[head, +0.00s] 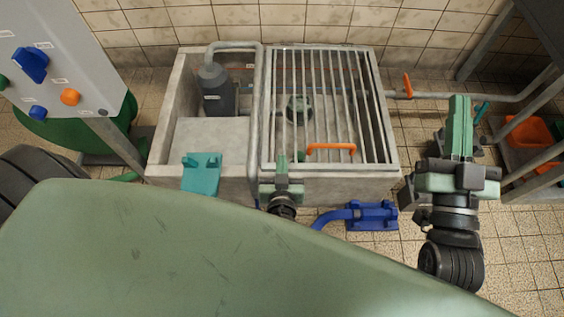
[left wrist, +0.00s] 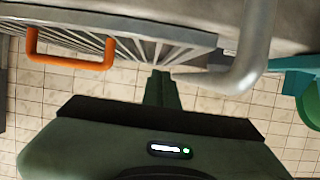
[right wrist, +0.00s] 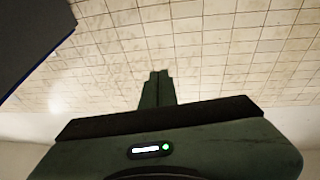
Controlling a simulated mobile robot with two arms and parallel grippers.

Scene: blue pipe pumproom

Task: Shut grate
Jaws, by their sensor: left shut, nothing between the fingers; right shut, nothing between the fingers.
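The grate (head: 335,100) is a grey metal frame with parallel bars over the right part of a concrete basin (head: 162,150). Its orange handle (head: 331,147) is near the front edge. In the left wrist view the grate (left wrist: 130,22) appears nearly edge-on with the handle (left wrist: 72,63) to the left. I cannot tell whether it lies fully flat. My left gripper (head: 282,158) is shut and empty at the grate's front left corner, left of the handle; contact is unclear. My right gripper (head: 460,98) is shut and empty, right of the basin, away from the grate.
A grey pipe (head: 257,110) runs along the grate's left side. A dark cylinder (head: 216,95) stands in the basin's open left part. A teal bracket (head: 202,172) and blue pipe fitting (head: 371,215) are at the front. A shelf frame (head: 500,40) stands right.

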